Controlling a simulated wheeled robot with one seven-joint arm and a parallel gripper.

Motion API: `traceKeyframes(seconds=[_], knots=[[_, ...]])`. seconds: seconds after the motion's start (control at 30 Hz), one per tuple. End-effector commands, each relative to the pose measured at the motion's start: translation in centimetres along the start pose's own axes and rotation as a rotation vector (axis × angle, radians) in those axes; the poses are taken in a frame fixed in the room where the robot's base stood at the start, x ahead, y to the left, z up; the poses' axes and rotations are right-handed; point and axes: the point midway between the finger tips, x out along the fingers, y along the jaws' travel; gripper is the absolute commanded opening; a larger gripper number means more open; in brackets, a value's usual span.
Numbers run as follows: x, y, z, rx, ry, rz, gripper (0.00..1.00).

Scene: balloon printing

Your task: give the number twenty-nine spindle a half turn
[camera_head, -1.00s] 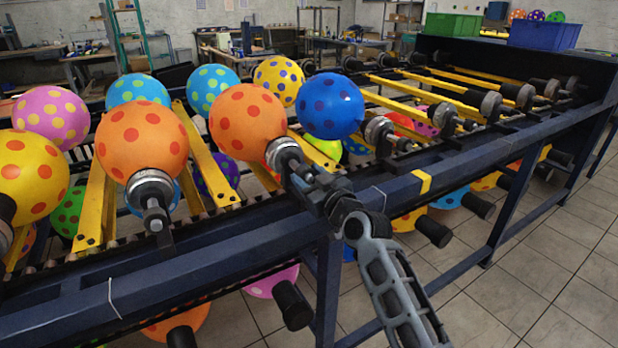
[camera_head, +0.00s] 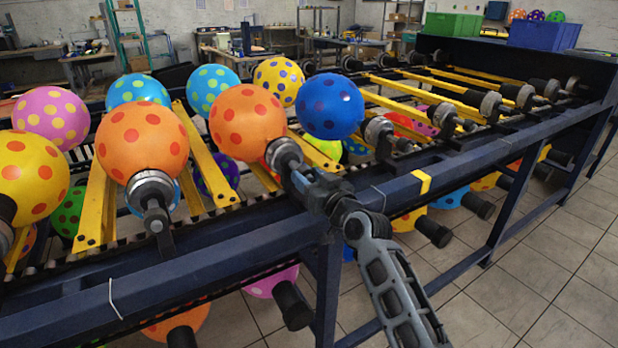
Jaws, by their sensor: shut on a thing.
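My gripper (camera_head: 298,176) is at the spindle (camera_head: 284,155) that carries an orange balloon with red dots (camera_head: 246,121), right of the middle of the near row. The gripper is shut on the spindle's near end, and its jaws hide that end. The balloon sits on the spindle's far side, tilted up and away from me. I cannot read a number on any spindle, so the number twenty-nine is not visible.
The dark blue frame rail (camera_head: 250,228) runs under my wrist. To the left stands another orange balloon (camera_head: 141,140) on its spindle (camera_head: 155,205). To the right are a blue balloon (camera_head: 330,106) and several empty spindles. More balloons hang below the rail.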

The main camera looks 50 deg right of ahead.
Motion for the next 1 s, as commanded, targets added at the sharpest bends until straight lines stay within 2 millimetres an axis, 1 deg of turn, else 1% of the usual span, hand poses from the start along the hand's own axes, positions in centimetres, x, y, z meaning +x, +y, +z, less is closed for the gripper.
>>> traceKeyframes(seconds=[1.0], knots=[[-0.02, 0.34, 0.06, 0.957, -0.001, 0.002, 0.15]])
